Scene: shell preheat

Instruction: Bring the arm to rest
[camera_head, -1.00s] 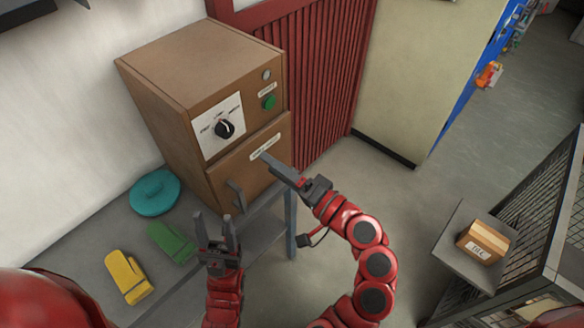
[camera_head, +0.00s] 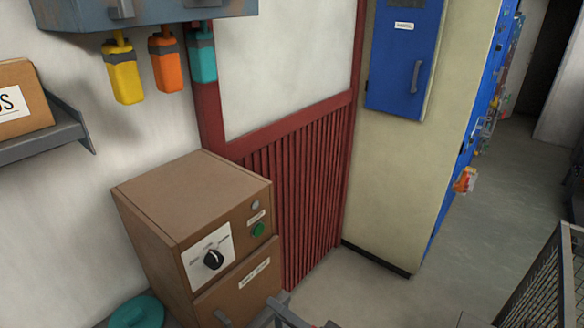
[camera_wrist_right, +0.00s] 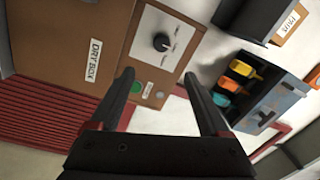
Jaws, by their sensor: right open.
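My right gripper (camera_head: 288,314) shows only in part at the bottom edge of the head view, in front of the brown box. In the right wrist view its two dark fingers (camera_wrist_right: 158,80) are spread apart with nothing between them. Beyond them is the brown dry box (camera_head: 195,200) with a knob (camera_head: 213,260), a green button (camera_head: 258,230) and a labelled door (camera_head: 235,290). The wrist view also shows the label "DRY BOX" (camera_wrist_right: 95,62) and the knob (camera_wrist_right: 161,42). The door looks shut. My left gripper is in neither view.
A teal round item (camera_head: 138,313) lies left of the box. Yellow (camera_head: 122,75), orange (camera_head: 168,65) and teal (camera_head: 202,55) items hang under a grey-blue wall unit (camera_head: 150,12). A shelf (camera_head: 45,140) holds a carton. A blue cabinet (camera_head: 404,60) hangs right. Floor (camera_head: 400,300) is open below it.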

